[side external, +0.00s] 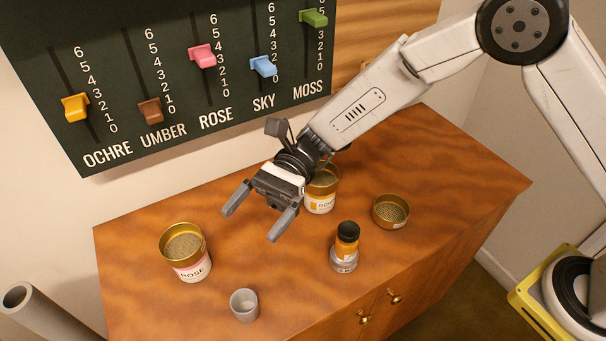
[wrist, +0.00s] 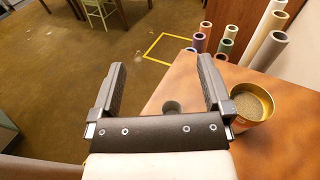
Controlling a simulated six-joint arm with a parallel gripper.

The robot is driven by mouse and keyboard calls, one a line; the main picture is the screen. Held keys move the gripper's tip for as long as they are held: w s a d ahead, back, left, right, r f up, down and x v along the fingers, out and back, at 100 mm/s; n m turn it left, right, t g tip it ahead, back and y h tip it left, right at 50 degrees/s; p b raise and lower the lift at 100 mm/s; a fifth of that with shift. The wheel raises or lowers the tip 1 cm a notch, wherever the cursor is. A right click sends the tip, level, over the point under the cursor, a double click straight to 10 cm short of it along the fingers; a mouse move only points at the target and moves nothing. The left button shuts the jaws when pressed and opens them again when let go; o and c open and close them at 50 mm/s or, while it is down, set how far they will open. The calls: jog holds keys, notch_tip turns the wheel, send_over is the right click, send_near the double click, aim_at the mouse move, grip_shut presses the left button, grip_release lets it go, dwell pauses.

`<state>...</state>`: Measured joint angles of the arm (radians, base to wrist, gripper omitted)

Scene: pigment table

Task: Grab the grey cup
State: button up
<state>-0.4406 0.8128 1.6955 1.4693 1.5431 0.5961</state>
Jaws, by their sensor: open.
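The grey cup (side external: 244,305) is small and stands upright near the front edge of the wooden cabinet top. In the wrist view the grey cup (wrist: 172,107) shows between the two fingers, some way beyond them. My gripper (side external: 252,219) is open and empty in the side view, above the cabinet top and behind the cup. It is clearly apart from the cup. In the wrist view my gripper (wrist: 160,72) has its two fingers spread wide with nothing between them.
The ROSE tin (side external: 186,252) stands left of the cup. The OCHRE tin (side external: 322,190) is behind my gripper. A dark-capped bottle (side external: 345,247) and a gold sieve-like tin (side external: 390,211) stand to the right. A slider board (side external: 180,70) is on the wall. The cabinet top (side external: 140,240) is otherwise clear.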

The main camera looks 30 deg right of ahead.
jog(key=a+y, duration=0.1)
jog(key=a, duration=0.1)
send_over(252, 292)
jog(key=v, duration=0.3)
notch_tip(252, 292, down, 12)
jog(key=shift+w+a+f+g, duration=0.15)
jog(key=shift+f+g, duration=0.15)
jog(key=shift+f, duration=0.2)
jog(key=shift+f, duration=3.5)
jog(key=shift+m, duration=0.3)
jog(key=shift+x, duration=2.5)
